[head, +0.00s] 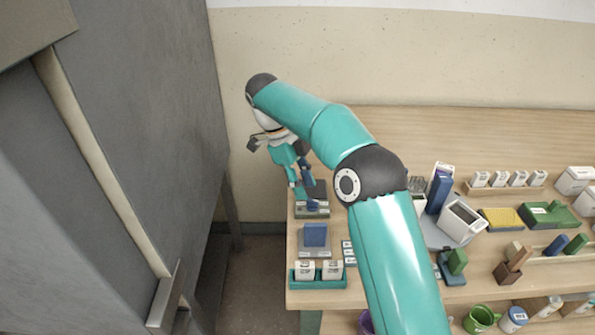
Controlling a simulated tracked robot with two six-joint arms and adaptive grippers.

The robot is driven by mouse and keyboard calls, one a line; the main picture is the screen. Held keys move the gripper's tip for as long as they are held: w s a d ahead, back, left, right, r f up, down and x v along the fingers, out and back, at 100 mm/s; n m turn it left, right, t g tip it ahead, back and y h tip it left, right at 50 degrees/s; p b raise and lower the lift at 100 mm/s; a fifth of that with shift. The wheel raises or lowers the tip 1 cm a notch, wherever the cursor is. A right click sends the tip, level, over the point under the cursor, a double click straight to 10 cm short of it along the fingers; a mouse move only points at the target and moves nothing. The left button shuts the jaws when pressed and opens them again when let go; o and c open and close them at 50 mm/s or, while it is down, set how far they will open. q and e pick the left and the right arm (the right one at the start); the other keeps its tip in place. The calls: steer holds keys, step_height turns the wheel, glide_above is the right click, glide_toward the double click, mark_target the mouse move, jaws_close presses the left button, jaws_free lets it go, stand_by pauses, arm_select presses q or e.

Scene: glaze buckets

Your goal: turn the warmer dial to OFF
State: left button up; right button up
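My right arm reaches across the middle of the head view, and its gripper (303,190) points down at the table's left edge. It is over a small dark-topped device (318,210) with a pale label on its front, which may be the warmer. The gripper covers part of this device. No dial or OFF mark can be made out at this size. The fingers are small and overlap dark parts, so their opening and any contact with the device cannot be told. My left gripper is not in view.
A grey stand with a blue block (315,235) and a teal tray (318,284) with white-labelled boxes stand nearer on the wooden table (450,125). A white container (462,221) and several blocks are right of my arm. A grey cabinet (140,100) stands close on the left.

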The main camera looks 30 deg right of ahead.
steer(key=shift+v, duration=1.95)
